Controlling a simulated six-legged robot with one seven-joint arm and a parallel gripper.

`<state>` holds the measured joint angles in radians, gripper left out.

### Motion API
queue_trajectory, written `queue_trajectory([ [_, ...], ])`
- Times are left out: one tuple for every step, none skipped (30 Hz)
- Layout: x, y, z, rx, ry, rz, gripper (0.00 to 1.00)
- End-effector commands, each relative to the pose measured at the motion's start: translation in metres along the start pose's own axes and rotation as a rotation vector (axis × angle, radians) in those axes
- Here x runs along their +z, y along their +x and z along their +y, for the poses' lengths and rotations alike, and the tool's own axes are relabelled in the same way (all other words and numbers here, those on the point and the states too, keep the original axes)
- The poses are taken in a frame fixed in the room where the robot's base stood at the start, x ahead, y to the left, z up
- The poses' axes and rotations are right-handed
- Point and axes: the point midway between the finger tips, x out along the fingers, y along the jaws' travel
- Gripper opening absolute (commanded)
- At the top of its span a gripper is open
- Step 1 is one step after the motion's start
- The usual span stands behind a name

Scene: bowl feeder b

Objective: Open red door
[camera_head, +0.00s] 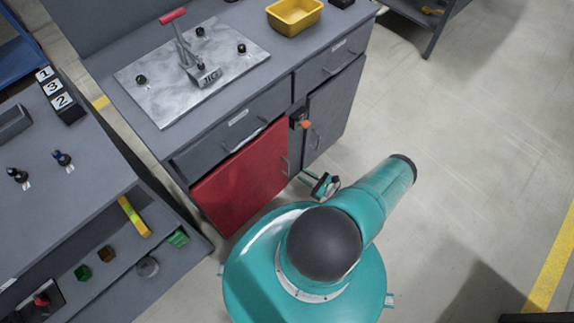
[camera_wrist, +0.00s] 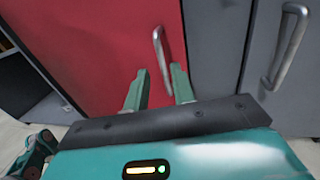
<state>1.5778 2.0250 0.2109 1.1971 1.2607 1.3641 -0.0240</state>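The red door (camera_head: 240,180) is on the front of the grey cabinet, below a drawer, and looks shut. It also fills much of the wrist view (camera_wrist: 95,50). Its metal handle (camera_wrist: 161,50) stands upright near the door's right edge and shows faintly in the head view (camera_head: 287,164). My gripper (camera_wrist: 157,78) is open, with its two green fingers apart and nothing between them. The handle is just beyond the fingertips, roughly in line with the gap. Whether a finger touches the door or handle I cannot tell. In the head view my gripper (camera_head: 320,184) is low before the cabinet.
A grey door (camera_head: 334,110) with its own handle (camera_wrist: 286,45) is right of the red one. A black block with an orange knob (camera_head: 305,124) sits near the doors' top. A shelved workbench (camera_head: 75,205) stands at left. The floor at right is clear.

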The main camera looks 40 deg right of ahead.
Motion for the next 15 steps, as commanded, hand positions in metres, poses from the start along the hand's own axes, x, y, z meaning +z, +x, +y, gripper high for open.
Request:
queue_trajectory([
  [0.000,0.011,0.001,0.002,0.001,-0.001,0.25],
  [0.000,0.017,0.001,0.003,0.001,0.000,0.25],
  [0.000,0.025,0.001,0.003,0.001,-0.001,0.25],
  [0.000,0.032,0.001,0.004,0.001,-0.001,0.25],
  [0.000,0.038,0.001,0.005,0.001,-0.001,0.25],
  [0.000,0.046,0.001,0.005,0.001,0.000,0.25],
  [0.000,0.052,0.001,0.004,0.001,-0.001,0.25],
  [0.000,0.058,0.001,0.005,0.001,-0.001,0.25],
  [0.000,0.065,0.001,0.005,0.001,-0.001,0.25],
  [0.000,0.070,0.001,0.005,0.000,0.000,0.25],
  [0.000,0.075,0.001,0.006,0.000,0.000,0.25],
  [0.000,0.081,0.000,0.006,-0.001,0.000,0.25],
  [0.000,0.084,0.000,0.005,-0.001,0.000,0.25],
  [0.000,0.087,0.000,0.005,-0.001,0.000,0.25],
  [0.000,0.090,0.000,0.005,0.000,0.000,0.25],
])
